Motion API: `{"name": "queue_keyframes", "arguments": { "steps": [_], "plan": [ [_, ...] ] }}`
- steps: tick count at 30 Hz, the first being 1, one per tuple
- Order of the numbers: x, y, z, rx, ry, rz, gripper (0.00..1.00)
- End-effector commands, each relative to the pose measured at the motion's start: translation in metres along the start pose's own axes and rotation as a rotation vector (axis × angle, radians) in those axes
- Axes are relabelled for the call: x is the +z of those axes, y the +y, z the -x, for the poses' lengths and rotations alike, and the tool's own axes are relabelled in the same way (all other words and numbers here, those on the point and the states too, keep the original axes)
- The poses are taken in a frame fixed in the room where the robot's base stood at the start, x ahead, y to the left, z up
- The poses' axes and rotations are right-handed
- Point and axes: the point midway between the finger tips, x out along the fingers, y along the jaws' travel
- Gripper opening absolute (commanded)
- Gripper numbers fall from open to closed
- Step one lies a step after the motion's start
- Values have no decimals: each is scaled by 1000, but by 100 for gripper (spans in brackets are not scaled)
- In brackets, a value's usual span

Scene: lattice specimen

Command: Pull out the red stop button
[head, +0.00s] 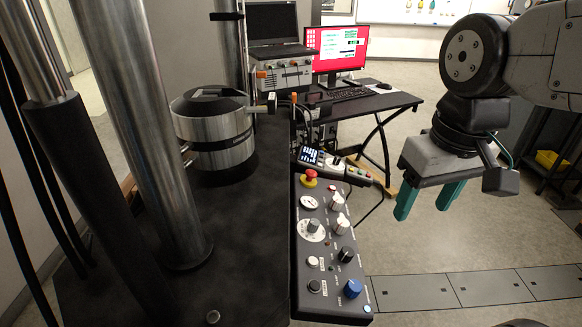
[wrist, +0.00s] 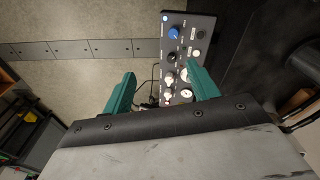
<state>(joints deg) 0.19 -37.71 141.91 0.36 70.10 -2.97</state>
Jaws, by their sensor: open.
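The red stop button (head: 310,175) has a red cap on a yellow collar. It sits near the far end of the dark control panel (head: 308,262) in the head view. I cannot make it out clearly in the wrist view, where my gripper's body covers that end of the panel. My gripper (head: 422,208) has two green fingers, spread apart and empty. It hangs in the air to the right of the panel and the button, touching neither. In the wrist view, the panel (wrist: 184,57) shows between and beyond the fingers of my gripper (wrist: 162,74).
A handheld controller (head: 338,166) with a small screen lies just beyond the button. Knobs, including a blue one (head: 352,289), stand on the panel. A metal cylinder (head: 213,130) and columns stand left. A desk with a red-screened monitor (head: 337,48) is behind.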

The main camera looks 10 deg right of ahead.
Motion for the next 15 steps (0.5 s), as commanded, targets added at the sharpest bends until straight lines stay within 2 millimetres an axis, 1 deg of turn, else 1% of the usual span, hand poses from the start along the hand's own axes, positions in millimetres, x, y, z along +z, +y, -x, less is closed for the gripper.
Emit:
{"name": "queue_keyframes", "arguments": {
  "steps": [1, 2, 4, 5, 6, 8, 9, 11, 12, 14, 15],
  "plan": [
    [-20, 0, 4, -6, -14, 24, 59],
    [-33, -1, 7, -10, -19, 42, 59],
    [-65, -2, 12, -19, -34, 90, 59],
    [-80, -3, 12, -24, -40, 111, 59],
    [-99, -3, 13, -30, -48, 139, 59],
    [-128, -4, 11, -39, -58, 180, 59],
    [-148, -5, 9, -46, -64, 206, 59],
    [-178, -5, 3, -57, -73, 247, 59],
    [-197, -5, -3, -63, -80, 273, 59],
    [-226, -5, -13, -73, -89, 311, 59],
    [-245, -5, -21, -81, -94, 337, 59]
  ]
}}
